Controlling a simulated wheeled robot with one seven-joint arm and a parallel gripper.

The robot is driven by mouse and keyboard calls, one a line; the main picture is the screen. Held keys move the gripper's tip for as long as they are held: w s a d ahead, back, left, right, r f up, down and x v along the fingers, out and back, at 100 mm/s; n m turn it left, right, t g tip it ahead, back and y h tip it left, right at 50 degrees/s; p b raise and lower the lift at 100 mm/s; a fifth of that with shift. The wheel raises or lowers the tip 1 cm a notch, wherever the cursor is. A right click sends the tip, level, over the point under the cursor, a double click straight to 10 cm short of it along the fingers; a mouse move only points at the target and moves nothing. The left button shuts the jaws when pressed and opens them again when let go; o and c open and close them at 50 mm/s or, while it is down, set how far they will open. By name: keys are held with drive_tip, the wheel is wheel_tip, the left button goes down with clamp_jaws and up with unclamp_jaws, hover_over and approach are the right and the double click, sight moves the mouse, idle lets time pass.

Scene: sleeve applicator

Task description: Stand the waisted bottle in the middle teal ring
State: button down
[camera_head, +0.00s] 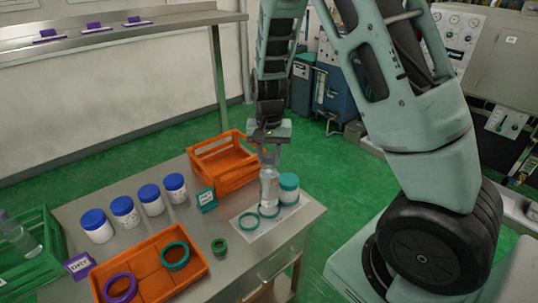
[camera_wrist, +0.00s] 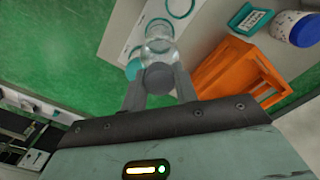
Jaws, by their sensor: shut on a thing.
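The clear waisted bottle (camera_head: 268,187) is upright in my gripper (camera_head: 270,158), which is shut on its upper part. Its base is at the middle teal ring (camera_head: 269,212) on the white mat (camera_head: 288,225); I cannot tell whether it rests inside the ring or hangs just above. In the wrist view the bottle (camera_wrist: 159,38) extends away from my gripper (camera_wrist: 158,85), its grey cap between the fingers. Another teal ring (camera_head: 249,222) lies empty to the left; it seems to show in the wrist view (camera_wrist: 181,6). A teal-lidded jar (camera_head: 289,187) stands close on the right.
An orange crate (camera_head: 207,170) stands behind the mat, beside a teal sign (camera_head: 206,201). Several blue-lidded jars (camera_head: 149,199) line the table's left. An orange tray (camera_head: 148,267) holds purple and teal rings.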

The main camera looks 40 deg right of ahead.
sight(269, 166)
drive_tip(key=shift+f+b, duration=1.25)
drive_tip(key=shift+f, duration=0.65)
drive_tip(key=c, duration=0.5)
unclamp_jaws()
drive_tip(key=shift+r+p, duration=4.05)
drive_tip(key=shift+r, duration=0.5)
